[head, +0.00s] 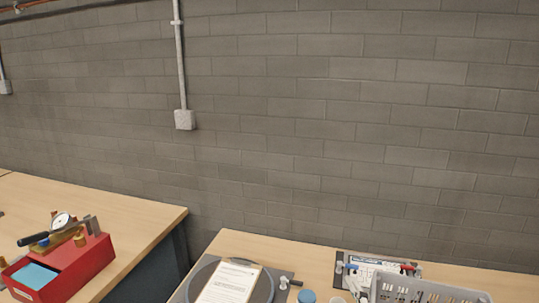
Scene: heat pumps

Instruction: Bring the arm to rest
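Neither my left nor my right gripper shows in the head view, and no part of my arms is in sight. The view takes in a grey block wall (330,110) and the far parts of two wooden tables. The left table (120,207) and the right table (310,259) run out of the picture at the bottom.
A red box (75,270) with a gauge (62,220) on top stands on the left table. On the right table are a round grey plate (200,281) with a paper sheet (228,285), a blue cap (307,297) and a grey crate (425,291). A gap separates the tables.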

